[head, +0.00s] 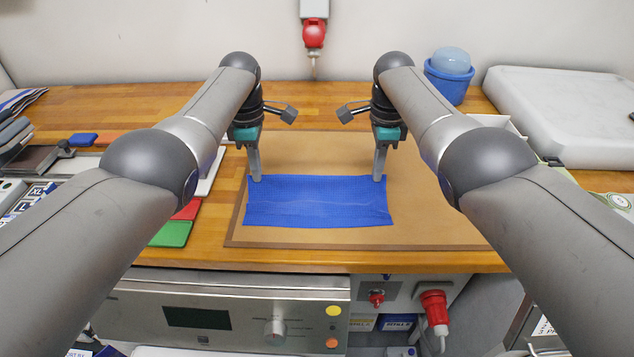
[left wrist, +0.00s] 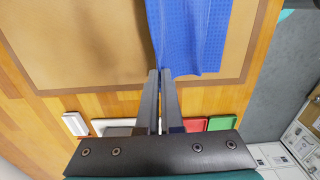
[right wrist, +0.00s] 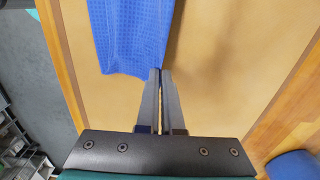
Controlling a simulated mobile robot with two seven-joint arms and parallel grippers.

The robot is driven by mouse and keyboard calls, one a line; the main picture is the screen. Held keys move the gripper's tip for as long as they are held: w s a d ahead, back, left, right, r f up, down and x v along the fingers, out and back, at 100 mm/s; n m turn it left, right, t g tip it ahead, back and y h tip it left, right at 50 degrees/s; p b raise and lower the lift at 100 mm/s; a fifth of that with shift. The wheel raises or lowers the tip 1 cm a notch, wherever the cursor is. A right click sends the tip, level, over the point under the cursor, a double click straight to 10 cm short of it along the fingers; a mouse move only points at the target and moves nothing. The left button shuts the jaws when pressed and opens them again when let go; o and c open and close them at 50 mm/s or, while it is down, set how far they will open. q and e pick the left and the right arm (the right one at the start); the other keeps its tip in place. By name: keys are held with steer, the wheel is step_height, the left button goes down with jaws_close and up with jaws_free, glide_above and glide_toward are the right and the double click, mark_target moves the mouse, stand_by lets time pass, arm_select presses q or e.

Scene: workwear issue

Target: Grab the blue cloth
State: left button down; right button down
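The blue cloth (head: 318,203) lies spread out on a tan board with a darker border. My left gripper (head: 255,178) is at its far left corner, pointing down. In the left wrist view the fingers (left wrist: 160,72) are close together with the edge of the cloth (left wrist: 190,35) between their tips. My right gripper (head: 378,178) is at the far right corner. In the right wrist view its fingers (right wrist: 160,72) are close together at the corner of the cloth (right wrist: 130,35). Whether the far edge is lifted at all is hard to tell.
The tan board (head: 440,225) is bare around the cloth. Red and green flat items (head: 172,234) lie left of it. A blue tub (head: 449,82) and a large white case (head: 560,110) stand at the back right. The bench's front edge is close by.

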arm_select(q)
steer(key=shift+r, duration=0.4)
arm_select(e)
steer(key=shift+r, duration=0.35)
